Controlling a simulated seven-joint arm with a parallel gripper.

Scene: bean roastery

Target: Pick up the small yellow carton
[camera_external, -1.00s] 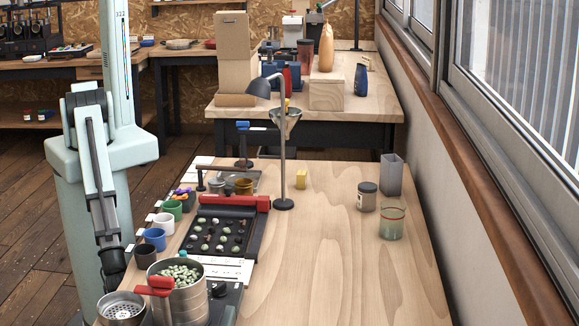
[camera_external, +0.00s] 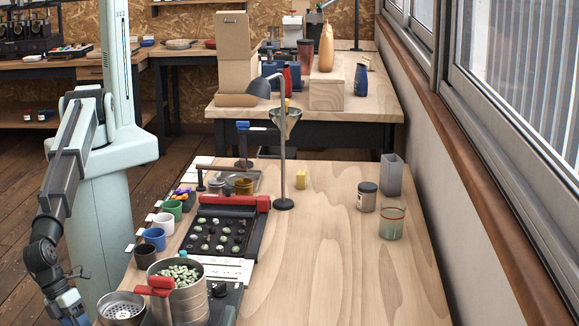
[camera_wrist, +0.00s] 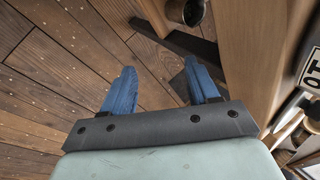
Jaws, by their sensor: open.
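A metal pot of green beans (camera_external: 178,290), a strainer (camera_external: 121,308) and several cups line the table's left side. A black bean tray (camera_external: 222,232) lies beyond. The table's middle right (camera_external: 330,260) is clear.

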